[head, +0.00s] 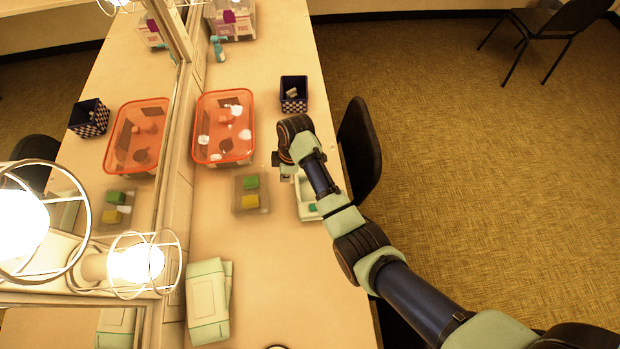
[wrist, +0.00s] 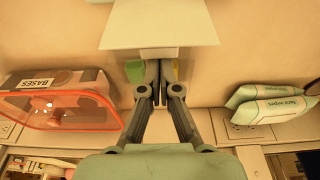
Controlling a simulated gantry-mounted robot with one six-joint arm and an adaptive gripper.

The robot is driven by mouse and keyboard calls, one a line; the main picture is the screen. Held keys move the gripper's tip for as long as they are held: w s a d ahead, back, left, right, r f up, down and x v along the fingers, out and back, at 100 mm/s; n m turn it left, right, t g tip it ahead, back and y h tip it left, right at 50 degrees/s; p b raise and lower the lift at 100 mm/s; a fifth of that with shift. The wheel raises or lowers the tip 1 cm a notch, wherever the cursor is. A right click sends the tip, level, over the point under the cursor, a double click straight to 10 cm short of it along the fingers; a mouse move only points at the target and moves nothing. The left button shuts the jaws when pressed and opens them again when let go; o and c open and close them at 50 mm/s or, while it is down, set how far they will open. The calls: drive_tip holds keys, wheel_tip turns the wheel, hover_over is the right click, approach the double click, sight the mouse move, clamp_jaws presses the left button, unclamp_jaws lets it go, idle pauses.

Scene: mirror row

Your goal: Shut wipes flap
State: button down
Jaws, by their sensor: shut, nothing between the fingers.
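A pale open-topped box (head: 306,184) stands near the counter's right edge in the head view, partly hidden by my arm. A small green patch shows at its near end. In the wrist view a flat pale panel (wrist: 160,22) with a narrow front edge lies at the top, just beyond my fingertips; I cannot tell for sure whether it is the flap. My gripper (wrist: 157,98) is shut and empty, close to that edge; contact is unclear. In the head view my gripper (head: 286,174) is beside the box's far left corner. Pale green face wipes packs (head: 208,300) lie stacked nearer me.
A clear tray (head: 238,208) with a green and a yellow block stands left of my gripper. An orange bin (head: 224,91) and a dark checkered cup (head: 293,107) stand beyond. The mirror (head: 150,60) runs along the left; chairs stand right of the counter.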

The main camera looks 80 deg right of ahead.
wheel_tip(320, 180, down, 3)
drive_tip(key=shift+f+b, duration=0.1)
drive_tip(key=shift+b, duration=0.7)
drive_tip(key=shift+s+d+f+p, duration=0.25)
drive_tip(key=shift+s+d+p, duration=0.2)
drive_tip(key=shift+s, duration=1.05)
drive_tip(key=shift+s+d+f+p, duration=0.2)
drive_tip(key=shift+s+d+p, duration=0.2)
drive_tip(key=shift+s, duration=1.1)
drive_tip(key=shift+s+d+f+p, duration=0.3)
drive_tip(key=shift+s+d, duration=0.2)
drive_tip(key=shift+s, duration=1)
drive_tip(key=shift+f, duration=0.15)
drive_tip(key=shift+f+b, duration=0.85)
drive_tip(key=shift+f, duration=0.2)
wheel_tip(320, 180, up, 8)
drive_tip(key=p, duration=0.7)
drive_tip(key=shift+p, duration=0.35)
